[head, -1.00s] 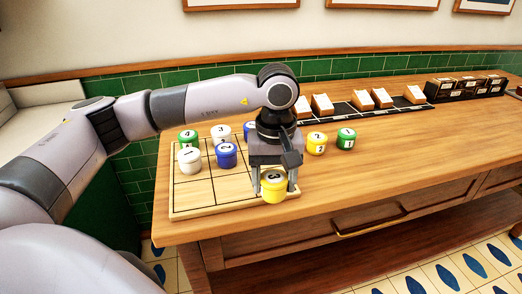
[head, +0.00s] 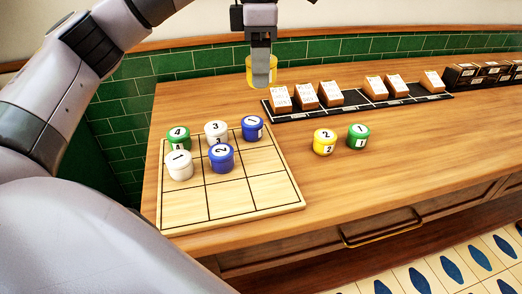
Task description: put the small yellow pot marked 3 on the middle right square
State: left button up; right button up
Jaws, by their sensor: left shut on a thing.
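My left gripper (head: 261,72) is shut on a yellow pot (head: 251,74) and holds it high, in front of the green tiles in the picture. The gripper covers much of the pot, and its number is hidden now. The wooden board (head: 232,203) has a grid of squares. Its middle right square (head: 264,161) is empty. A blue pot marked 1 (head: 252,128) is on the square behind it, and a blue pot marked 2 (head: 221,158) is on the middle square. My right gripper is out of view.
A white pot marked 1 (head: 179,165), a green pot marked 4 (head: 178,138) and a white pot marked 3 (head: 216,132) are also on the board. A yellow pot marked 2 (head: 324,141) and a green pot (head: 357,136) stand to its right. The front row is clear.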

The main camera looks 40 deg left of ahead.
pick_arm(q)
notch_tip(320, 180, down, 8)
jog(key=b, duration=0.2)
send_over(260, 160)
notch_tip(260, 160, down, 6)
jog(key=shift+f+b, duration=0.1)
jog(key=shift+b, duration=0.2)
notch_tip(260, 160, down, 5)
jog(key=shift+r, duration=0.1)
jog(key=shift+f, duration=0.25)
jog(key=o, duration=1.1)
jog(key=shift+r, duration=0.1)
jog(key=shift+o, duration=0.2)
jog(key=shift+r, duration=0.1)
